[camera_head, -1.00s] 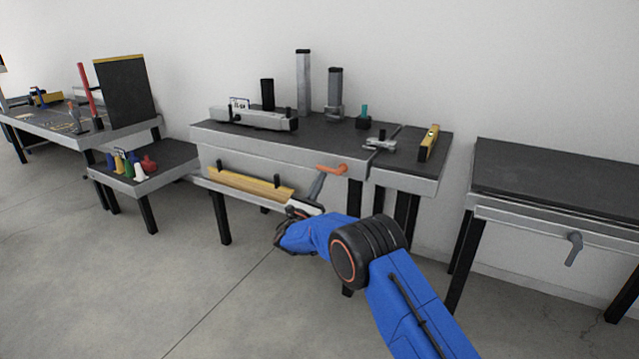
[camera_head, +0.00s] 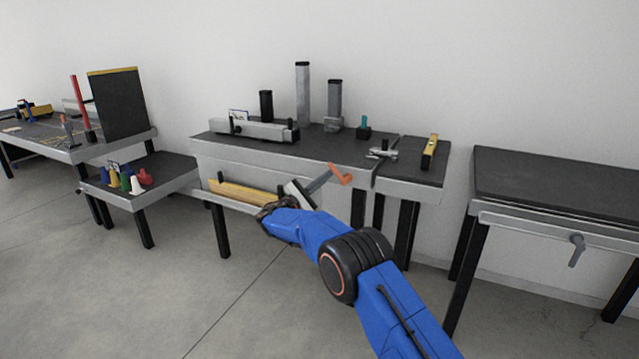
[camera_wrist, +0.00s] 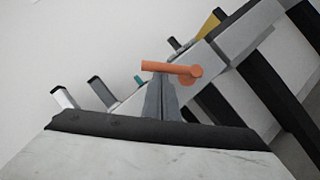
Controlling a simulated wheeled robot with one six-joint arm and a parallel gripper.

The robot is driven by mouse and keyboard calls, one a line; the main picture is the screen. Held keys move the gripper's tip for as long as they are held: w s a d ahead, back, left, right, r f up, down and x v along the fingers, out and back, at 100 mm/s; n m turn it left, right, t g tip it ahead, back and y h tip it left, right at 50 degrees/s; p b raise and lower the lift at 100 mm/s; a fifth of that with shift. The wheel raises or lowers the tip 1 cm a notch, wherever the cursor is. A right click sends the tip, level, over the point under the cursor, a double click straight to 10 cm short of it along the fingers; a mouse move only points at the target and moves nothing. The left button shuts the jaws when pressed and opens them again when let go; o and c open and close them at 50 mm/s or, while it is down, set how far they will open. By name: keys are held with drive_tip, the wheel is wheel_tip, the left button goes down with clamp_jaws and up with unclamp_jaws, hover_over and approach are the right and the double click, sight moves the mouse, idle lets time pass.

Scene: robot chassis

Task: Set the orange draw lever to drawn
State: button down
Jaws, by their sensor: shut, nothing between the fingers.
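The orange draw lever (camera_head: 340,175) is on the front edge of the middle workbench, near its right end. Its bar slopes up to the left from the round hub at its right end. In the wrist view the orange lever (camera_wrist: 170,68) crosses just beyond the fingertips, its hub to the right. My gripper (camera_head: 327,174) is shut and empty, its tips at the lever's bar. In the wrist view the shut grey fingers of my gripper (camera_wrist: 160,82) end right at the bar's lower side. I cannot tell whether they touch it.
A yellow bar (camera_head: 243,192) lies on a ledge below. Right of it, another bench has a grey lever (camera_head: 577,250). Floor in front is open.

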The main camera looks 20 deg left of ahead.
sight(333, 169)
drive_tip(key=r+m+g, duration=0.1)
drive_tip(key=m+g, duration=0.1)
drive_tip(key=m, duration=0.1)
drive_tip(key=d+r+m+g, duration=0.1)
drive_tip(key=m, duration=0.1)
drive_tip(key=shift+r+h, duration=0.3)
drive_tip(key=shift+s+d+r+m+g+y, duration=0.1)
drive_tip(key=shift+d+r+m+g+y, duration=0.2)
drive_tip(key=shift+m, duration=0.45)
drive_tip(key=shift+d+r+m+g+y, duration=0.1)
drive_tip(key=shift+d+r+m+g, duration=0.15)
drive_tip(key=shift+d+m+g, duration=0.35)
drive_tip(key=shift+s+d+r+m+g+y, duration=0.15)
drive_tip(key=shift+r+m+g+y, duration=0.1)
drive_tip(key=shift+m, duration=0.6)
drive_tip(key=shift+w, duration=0.15)
